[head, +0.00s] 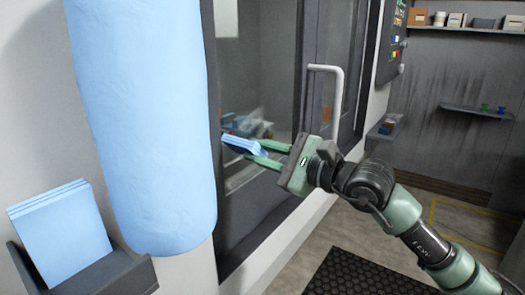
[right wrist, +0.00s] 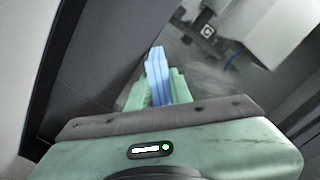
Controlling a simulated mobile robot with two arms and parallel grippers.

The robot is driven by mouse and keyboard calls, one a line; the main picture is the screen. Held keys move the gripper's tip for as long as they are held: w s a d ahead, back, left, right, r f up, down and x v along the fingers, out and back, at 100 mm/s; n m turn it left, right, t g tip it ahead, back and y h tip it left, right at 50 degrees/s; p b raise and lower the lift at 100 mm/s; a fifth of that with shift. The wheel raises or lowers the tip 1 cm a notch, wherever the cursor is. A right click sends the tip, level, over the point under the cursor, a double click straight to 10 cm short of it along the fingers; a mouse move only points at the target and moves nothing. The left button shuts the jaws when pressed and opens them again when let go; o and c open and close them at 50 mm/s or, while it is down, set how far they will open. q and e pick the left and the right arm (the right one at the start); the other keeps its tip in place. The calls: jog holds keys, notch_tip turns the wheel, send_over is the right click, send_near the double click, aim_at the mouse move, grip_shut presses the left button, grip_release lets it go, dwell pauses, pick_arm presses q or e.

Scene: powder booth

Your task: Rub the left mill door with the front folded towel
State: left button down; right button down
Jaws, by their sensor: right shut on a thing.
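My right gripper (head: 256,153) is shut on a small blue folded towel (head: 241,144). The towel sticks out beyond the fingertips and also shows in the right wrist view (right wrist: 158,75) between the green fingers (right wrist: 158,92). The gripper reaches in from the right, in front of the left mill door (head: 275,85), a dark-framed door with a glass pane. The towel is close to the lower part of the glass; I cannot tell if it touches. My left gripper is not in view.
A big pale-blue hanging roll (head: 145,110) covers the door's left side. A grey wall holder (head: 125,272) with blue folded sheets (head: 62,232) is at lower left. A white door handle (head: 338,85) stands out near my right arm. Shelves (head: 470,32) line the far wall.

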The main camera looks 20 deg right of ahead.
jog(key=shift+r, duration=0.65)
jog(key=shift+w+d+b, duration=0.45)
jog(key=shift+w+d, duration=0.2)
jog(key=shift+d, duration=0.15)
jog(key=shift+w+d+b, duration=1.7)
jog(key=shift+w+d, duration=2.1)
jog(key=shift+d, duration=1.05)
jog(key=shift+s+a+r+p, duration=0.2)
jog(key=shift+s+a, duration=0.95)
jog(key=shift+a, duration=0.3)
jog(key=shift+s+a+r+p, duration=0.15)
jog(key=shift+s+a+r, duration=0.05)
jog(key=shift+s+a, duration=1.1)
jog(key=shift+s+a+r+p, duration=0.2)
jog(key=shift+s+a, duration=0.75)
jog(key=shift+a, duration=0.65)
jog(key=shift+s+a+b, duration=0.5)
jog(key=shift+s+a, duration=0.6)
jog(key=shift+a, duration=0.3)
